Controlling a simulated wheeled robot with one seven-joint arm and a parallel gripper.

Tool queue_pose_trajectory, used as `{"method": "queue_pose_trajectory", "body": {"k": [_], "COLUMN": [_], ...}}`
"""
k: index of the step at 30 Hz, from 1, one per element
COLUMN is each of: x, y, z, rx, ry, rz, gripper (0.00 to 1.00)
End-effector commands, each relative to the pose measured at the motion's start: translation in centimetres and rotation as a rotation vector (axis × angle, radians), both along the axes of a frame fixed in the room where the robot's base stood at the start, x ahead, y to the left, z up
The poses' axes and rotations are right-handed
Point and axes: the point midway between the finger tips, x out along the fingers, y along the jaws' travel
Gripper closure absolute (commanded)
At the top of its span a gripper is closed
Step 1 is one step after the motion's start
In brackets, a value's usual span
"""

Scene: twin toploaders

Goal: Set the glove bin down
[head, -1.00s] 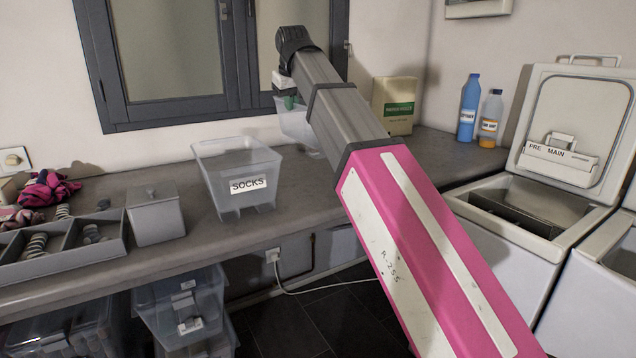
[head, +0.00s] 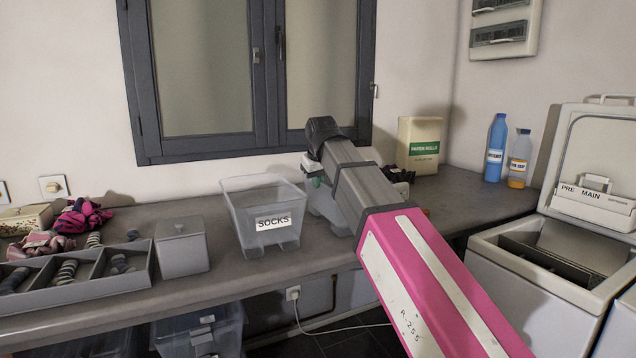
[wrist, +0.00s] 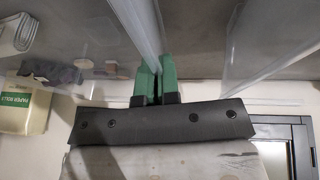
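The glove bin (head: 325,205) is a clear plastic bin, partly hidden behind my arm in the head view. It is just right of the socks bin, low over the counter (head: 205,285). I cannot tell whether its base touches the counter. My gripper (head: 316,182) is at the bin's upper edge, mostly hidden by its own wrist. In the wrist view, the green fingers of my gripper (wrist: 157,82) are closed on the thin clear wall of the bin (wrist: 146,30). No label on this bin is visible.
The clear socks bin (head: 262,222) stands close on the left. A grey lidded box (head: 182,248) and a divided tray (head: 75,280) are farther left. Dark items (head: 400,174), a paper rolls box (head: 419,146) and two bottles (head: 496,150) stand behind and right.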

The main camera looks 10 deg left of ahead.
Motion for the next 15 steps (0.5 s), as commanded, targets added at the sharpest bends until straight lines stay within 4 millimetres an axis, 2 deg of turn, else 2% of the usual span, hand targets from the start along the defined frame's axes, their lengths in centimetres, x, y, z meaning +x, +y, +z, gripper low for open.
{"method": "queue_pose_trajectory", "body": {"k": [10, 12, 13, 15], "x": [0.03, 0.02, 0.03, 0.03], "y": [0.0, 0.01, 0.02, 0.02], "z": [-0.36, -0.35, -0.34, -0.34], "rx": [0.0, 0.0, 0.0, 0.0], "ry": [-0.001, 0.0, 0.0, 0.0], "rz": [0.0, 0.0, 0.0, 0.0], "gripper": [1.0, 0.78, 0.72, 0.72]}}
